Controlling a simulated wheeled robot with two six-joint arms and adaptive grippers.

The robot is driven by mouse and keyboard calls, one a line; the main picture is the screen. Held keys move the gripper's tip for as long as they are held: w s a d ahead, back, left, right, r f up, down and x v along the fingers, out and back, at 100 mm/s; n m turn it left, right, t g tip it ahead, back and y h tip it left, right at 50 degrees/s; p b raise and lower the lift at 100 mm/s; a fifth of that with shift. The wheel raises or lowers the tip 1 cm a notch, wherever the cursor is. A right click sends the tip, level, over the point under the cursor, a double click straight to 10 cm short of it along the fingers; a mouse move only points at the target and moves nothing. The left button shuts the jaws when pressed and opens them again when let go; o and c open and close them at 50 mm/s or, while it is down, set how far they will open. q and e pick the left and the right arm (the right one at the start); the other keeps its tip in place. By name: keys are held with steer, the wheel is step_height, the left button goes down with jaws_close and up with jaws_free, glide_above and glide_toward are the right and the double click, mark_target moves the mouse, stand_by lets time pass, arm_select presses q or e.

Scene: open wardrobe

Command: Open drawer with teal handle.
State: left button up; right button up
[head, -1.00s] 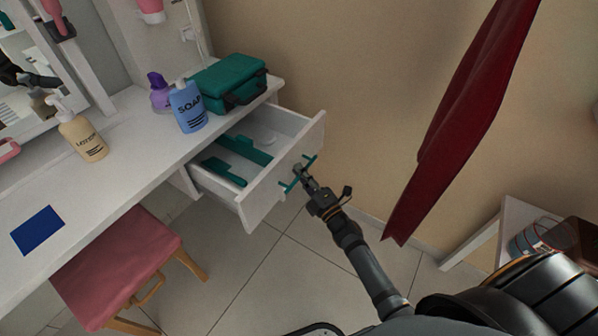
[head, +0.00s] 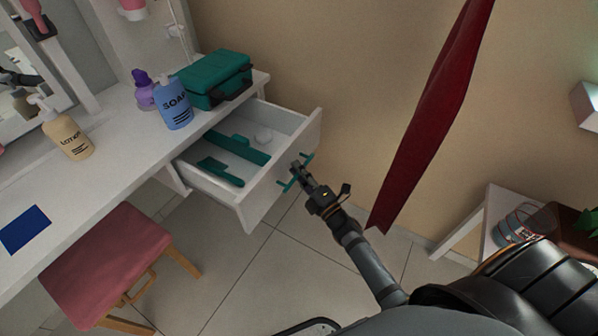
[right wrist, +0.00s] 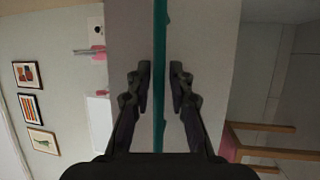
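The white drawer (head: 262,203) under the dressing table's right end stands well out, its inside showing. Its teal bar handle (head: 284,185) is on the front panel. My right gripper (head: 298,171) is at the middle of this handle. My left gripper is not in view.
The white dressing table (head: 110,135) holds a lotion bottle (head: 70,135), a blue soap bottle (head: 174,106), a purple bottle (head: 144,92) and a teal case (head: 214,78). A pink stool (head: 105,262) stands below. Red cloth (head: 425,120) hangs at right. Tiled floor before the drawer is clear.

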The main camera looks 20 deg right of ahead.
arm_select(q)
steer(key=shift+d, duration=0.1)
arm_select(e)
steer(key=v, duration=1.2)
